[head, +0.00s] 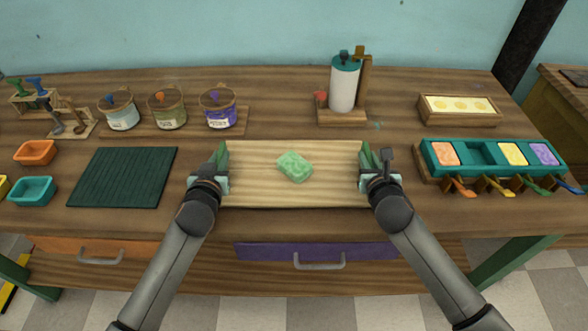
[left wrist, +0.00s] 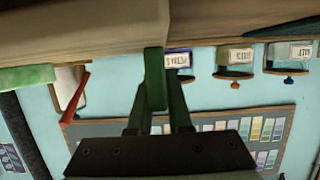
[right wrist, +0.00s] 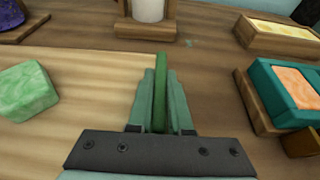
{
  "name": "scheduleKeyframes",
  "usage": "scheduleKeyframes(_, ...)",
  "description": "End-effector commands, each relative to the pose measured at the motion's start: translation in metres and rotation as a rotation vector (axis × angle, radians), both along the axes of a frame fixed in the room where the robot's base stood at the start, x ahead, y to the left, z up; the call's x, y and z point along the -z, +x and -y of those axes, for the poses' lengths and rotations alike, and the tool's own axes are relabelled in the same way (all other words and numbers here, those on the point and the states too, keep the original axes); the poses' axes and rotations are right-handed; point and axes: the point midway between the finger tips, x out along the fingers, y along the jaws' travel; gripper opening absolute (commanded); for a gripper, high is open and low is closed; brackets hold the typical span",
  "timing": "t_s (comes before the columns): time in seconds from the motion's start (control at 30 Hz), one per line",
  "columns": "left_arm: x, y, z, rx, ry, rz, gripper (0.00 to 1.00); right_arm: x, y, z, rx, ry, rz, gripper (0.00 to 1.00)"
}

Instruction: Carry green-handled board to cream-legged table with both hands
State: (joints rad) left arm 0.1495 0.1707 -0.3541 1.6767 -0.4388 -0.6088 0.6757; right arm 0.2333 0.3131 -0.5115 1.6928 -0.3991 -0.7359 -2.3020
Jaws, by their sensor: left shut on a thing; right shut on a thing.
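The pale wooden board (head: 330,185) lies level in front of me, and a green soap bar (head: 294,166) rests on its middle. My left gripper (head: 220,160) is shut on its left green handle, which shows in the left wrist view (left wrist: 154,75). My right gripper (head: 370,162) is shut on the right green handle, seen between the fingers in the right wrist view (right wrist: 160,90). The board is over the front of the brown workbench (head: 285,90); I cannot tell whether it touches the top. No cream table legs show.
A dark green mat (head: 124,177) lies left of the board. A teal tray of coloured soaps (head: 478,155) stands right. Behind are labelled pots (head: 168,109), a white dispenser (head: 344,85) and a cream mould (head: 459,108). Another wooden table (head: 560,105) is partly visible at the far right.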

Motion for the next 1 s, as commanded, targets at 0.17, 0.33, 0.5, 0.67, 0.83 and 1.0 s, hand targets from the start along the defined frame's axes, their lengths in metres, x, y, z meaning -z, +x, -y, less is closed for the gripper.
scheduleKeyframes(0.17,-0.004,0.0,0.0,0.001,0.0,0.003,0.0,-0.003,0.0,0.0,-0.001,0.0,0.002,0.0)
scheduleKeyframes(0.33,-0.014,0.0,0.0,0.001,0.0,0.003,0.0,-0.013,0.0,0.0,-0.001,0.0,0.002,0.0)
scheduleKeyframes(0.5,-0.03,0.0,0.0,0.0,0.0,0.004,0.0,-0.029,0.0,0.0,-0.001,0.0,0.003,0.0)
scheduleKeyframes(0.67,-0.045,0.0,0.0,0.0,0.0,0.004,0.0,-0.044,0.0,0.0,-0.001,0.0,0.003,0.0)
scheduleKeyframes(0.83,-0.052,0.0,0.0,0.0,0.0,0.004,0.0,-0.052,0.0,0.0,-0.001,0.0,0.003,0.0)
scheduleKeyframes(1.0,-0.052,0.0,0.0,0.0,0.0,0.004,0.0,-0.052,0.0,0.0,-0.001,0.0,0.003,0.0)
